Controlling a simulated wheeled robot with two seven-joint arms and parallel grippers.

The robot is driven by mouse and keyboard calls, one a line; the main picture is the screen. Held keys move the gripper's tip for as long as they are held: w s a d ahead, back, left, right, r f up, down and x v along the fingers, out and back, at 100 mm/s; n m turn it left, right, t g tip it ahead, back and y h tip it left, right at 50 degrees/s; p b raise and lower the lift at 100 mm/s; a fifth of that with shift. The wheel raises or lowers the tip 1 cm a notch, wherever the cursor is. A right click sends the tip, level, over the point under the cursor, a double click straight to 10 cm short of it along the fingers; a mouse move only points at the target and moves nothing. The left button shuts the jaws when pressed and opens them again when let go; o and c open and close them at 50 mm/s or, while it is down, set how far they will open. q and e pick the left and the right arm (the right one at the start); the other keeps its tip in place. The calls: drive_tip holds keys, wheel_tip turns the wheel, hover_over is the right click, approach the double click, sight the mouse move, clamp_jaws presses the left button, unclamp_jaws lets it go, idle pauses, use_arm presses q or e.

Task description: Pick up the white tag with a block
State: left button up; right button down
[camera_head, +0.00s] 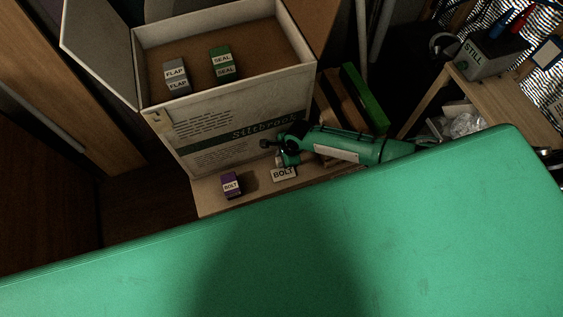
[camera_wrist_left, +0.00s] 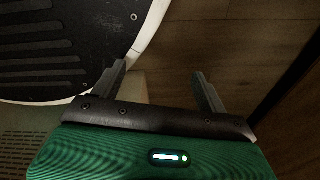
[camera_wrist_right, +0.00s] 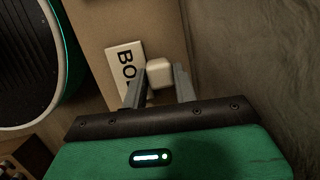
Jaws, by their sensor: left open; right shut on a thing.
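The white tag (camera_head: 284,174) with black BOLT lettering is at the tan ledge in front of the printed box. It also shows in the right wrist view (camera_wrist_right: 124,62), partly hidden behind a finger. My right gripper (camera_wrist_right: 161,76) is shut on a small whitish block (camera_wrist_right: 159,71) right beside the tag; I cannot tell whether the two are joined. In the head view my right gripper (camera_head: 280,158) is just above the tag. My left gripper (camera_wrist_left: 160,72) is open and empty in its wrist view, and outside the head view.
A purple block (camera_head: 231,186) marked BOLT stands left of the tag. The open box (camera_head: 235,133) holds a grey FLAP block (camera_head: 176,78) and a green SEAL block (camera_head: 222,63). My green body fills the foreground. A wooden table (camera_head: 515,83) stands at right.

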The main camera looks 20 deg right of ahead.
drive_tip(key=shift+s, duration=0.1)
drive_tip(key=shift+s+r, duration=0.15)
drive_tip(key=shift+r, duration=0.35)
wheel_tip(320, 180, up, 6)
drive_tip(key=shift+p, duration=0.55)
use_arm(q)
drive_tip(key=s, duration=0.3)
drive_tip(key=shift+d+f, duration=0.3)
drive_tip(key=shift+f, duration=0.1)
use_arm(e)
drive_tip(key=s, duration=1.9)
drive_tip(key=shift+s+d, duration=0.25)
drive_tip(key=shift+d, duration=0.1)
use_arm(q)
drive_tip(key=shift+w, duration=0.1)
